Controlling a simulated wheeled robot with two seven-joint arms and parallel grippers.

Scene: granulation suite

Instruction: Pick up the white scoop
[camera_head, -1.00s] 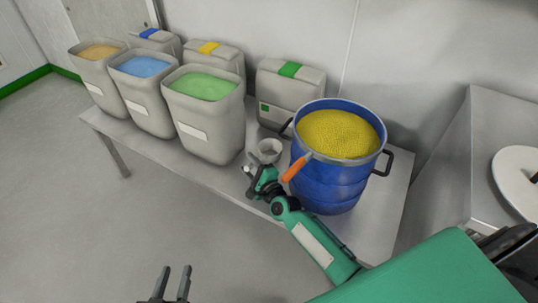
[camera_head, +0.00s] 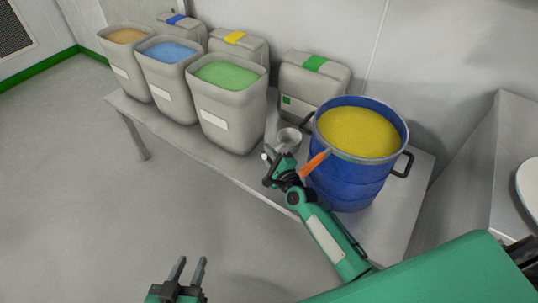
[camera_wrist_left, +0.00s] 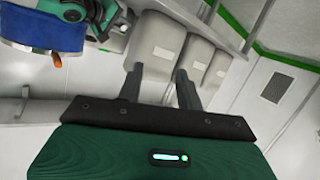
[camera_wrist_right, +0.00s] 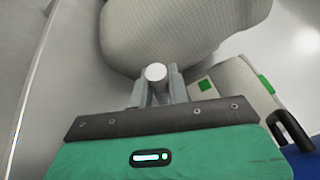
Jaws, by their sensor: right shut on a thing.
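The white scoop (camera_head: 289,138) is at the table between the green-powder bin and the blue drum, its cup facing up in the head view. My right gripper (camera_head: 276,166) is shut on its handle. In the right wrist view, the handle's round white end (camera_wrist_right: 155,72) shows between the fingers of my right gripper (camera_wrist_right: 155,88); the cup is hidden there. I cannot tell whether the scoop touches the table. My left gripper (camera_head: 191,262) is open and empty, low in the head view, away from the table. Its parted fingers also show in the left wrist view (camera_wrist_left: 157,80).
A blue drum (camera_head: 345,185) of yellow granules stands right of the scoop, an orange handle (camera_head: 316,161) at its near side. A green-powder bin (camera_head: 229,120) is close on the left. More bins stand along the table (camera_head: 190,148). Floor in front is clear.

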